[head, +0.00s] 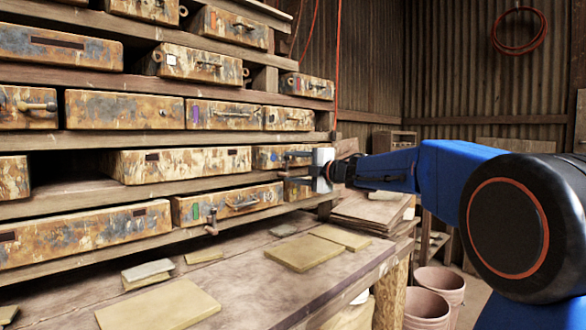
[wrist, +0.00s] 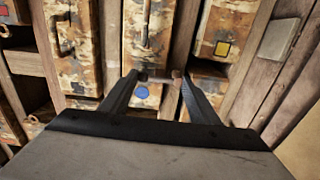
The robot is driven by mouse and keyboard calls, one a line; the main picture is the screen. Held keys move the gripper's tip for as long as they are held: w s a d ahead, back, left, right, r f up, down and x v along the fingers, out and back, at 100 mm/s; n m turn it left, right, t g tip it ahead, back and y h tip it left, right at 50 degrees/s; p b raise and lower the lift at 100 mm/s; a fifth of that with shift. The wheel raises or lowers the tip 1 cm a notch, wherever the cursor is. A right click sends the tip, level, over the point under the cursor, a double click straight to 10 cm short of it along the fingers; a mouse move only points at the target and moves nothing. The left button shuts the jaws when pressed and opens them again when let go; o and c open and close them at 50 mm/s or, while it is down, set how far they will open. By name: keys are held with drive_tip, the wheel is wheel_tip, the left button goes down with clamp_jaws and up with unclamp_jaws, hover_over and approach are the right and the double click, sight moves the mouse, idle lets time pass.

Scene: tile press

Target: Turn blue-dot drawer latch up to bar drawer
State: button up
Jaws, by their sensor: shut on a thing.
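The blue dot (wrist: 142,93) marks a rusty, paint-worn drawer; in the wrist view it shows between my two fingers. In the head view that drawer (head: 265,157) sits at the right end of its shelf, partly behind my gripper. My gripper (head: 290,168) reaches to the drawer's right end from the right. In the wrist view my gripper (wrist: 158,77) has its fingertips around a small brown latch (wrist: 160,75). The fingers stand apart with the latch between them. The fingers hide part of it, and its exact angle is hard to tell.
Other rusty drawers with handles crowd the shelves, including one with a green tag (head: 196,212) below and one with a purple tag (head: 195,114) above. A yellow square (wrist: 222,48) marks a neighbouring drawer in the wrist view. Flat tiles (head: 300,252) lie on the bench below.

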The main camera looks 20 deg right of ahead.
drive_tip(key=shift+w+f, duration=0.1)
drive_tip(key=shift+f, duration=0.3)
drive_tip(key=shift+c, duration=0.2)
drive_tip(key=o, duration=1)
drive_tip(key=shift+d, duration=0.1)
drive_tip(key=shift+r, duration=0.2)
drive_tip(key=v, duration=1.7)
drive_tip(key=shift+d, duration=0.1)
